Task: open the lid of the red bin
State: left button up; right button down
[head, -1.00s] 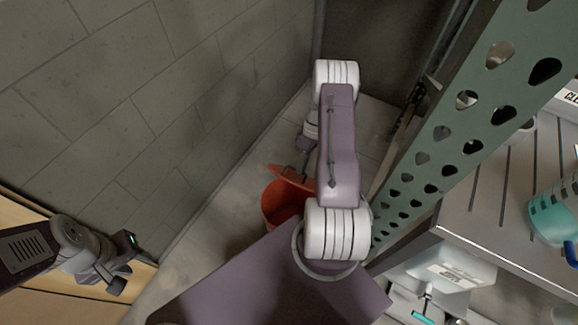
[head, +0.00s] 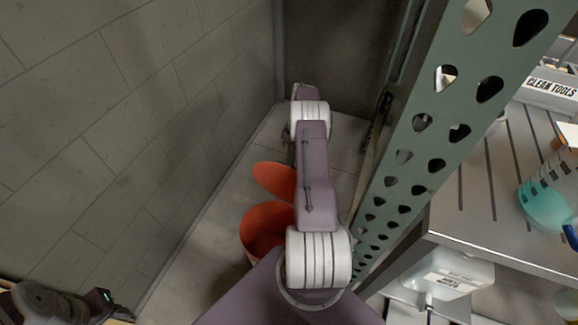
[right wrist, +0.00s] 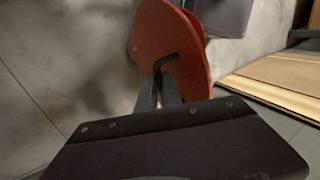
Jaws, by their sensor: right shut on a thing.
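The red bin (head: 262,235) stands on the floor between the wall and the green rack post. Its mouth is open and I see into it. The red lid (head: 273,179) is raised off the mouth at the bin's far side. In the right wrist view the lid (right wrist: 192,60) stands steeply tilted, with the fingers of my right gripper (right wrist: 162,82) at its face, shut on it. Exactly which part they grip is hard to tell. In the head view my right arm hides this gripper. My left gripper (head: 108,300) is at the lower left, partly cut off, away from the bin.
A tiled grey wall (head: 120,120) rises on the left. The perforated green post (head: 428,150) is close on the right of my right arm. A metal shelf (head: 480,210) with a teal container (head: 540,195) lies beyond it. Some bare floor shows around the bin.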

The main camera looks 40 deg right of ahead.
jog(key=shift+s+f, duration=0.1)
jog(key=shift+f, duration=0.05)
jog(key=c, duration=1.5)
grip_release()
jog(key=s+d+r+p, duration=0.2)
jog(key=s+r+p, duration=0.3)
jog(key=s+r, duration=0.6)
jog(key=shift+s, duration=0.2)
jog(key=shift+a, duration=0.1)
